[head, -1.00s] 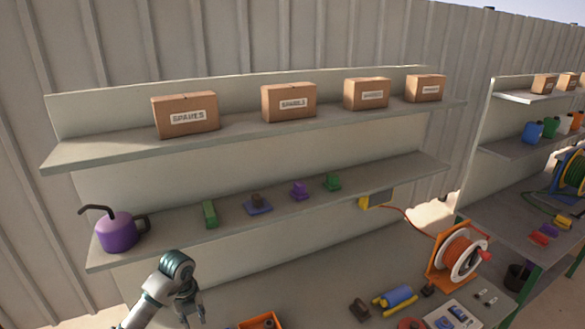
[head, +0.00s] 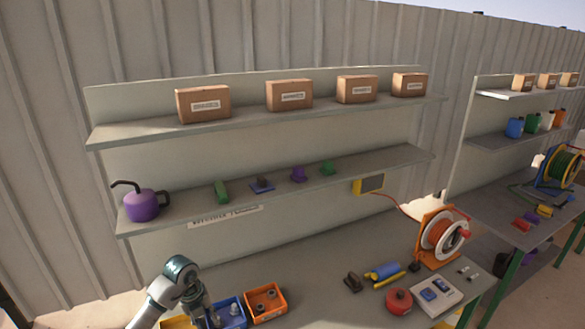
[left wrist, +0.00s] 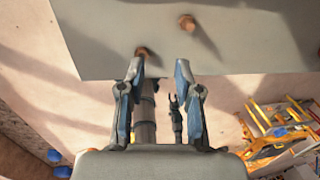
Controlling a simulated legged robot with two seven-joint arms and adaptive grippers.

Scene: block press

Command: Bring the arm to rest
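My left arm comes in at the lower left of the head view, with its gripper (head: 207,312) near the front bins on the bench. In the left wrist view the left gripper (left wrist: 159,72) has its two fingers well apart, with nothing held between them. Beyond the fingers are the edge of a grey surface (left wrist: 230,50) and the floor below. A small dark two-pronged shape (left wrist: 175,108) farther down may be my right gripper; it is too small to read. My right arm does not show in the head view.
Blue (head: 231,311) and orange (head: 265,302) bins stand beside the left gripper. A purple can (head: 141,205) and several small blocks sit on the lower shelf (head: 330,182).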

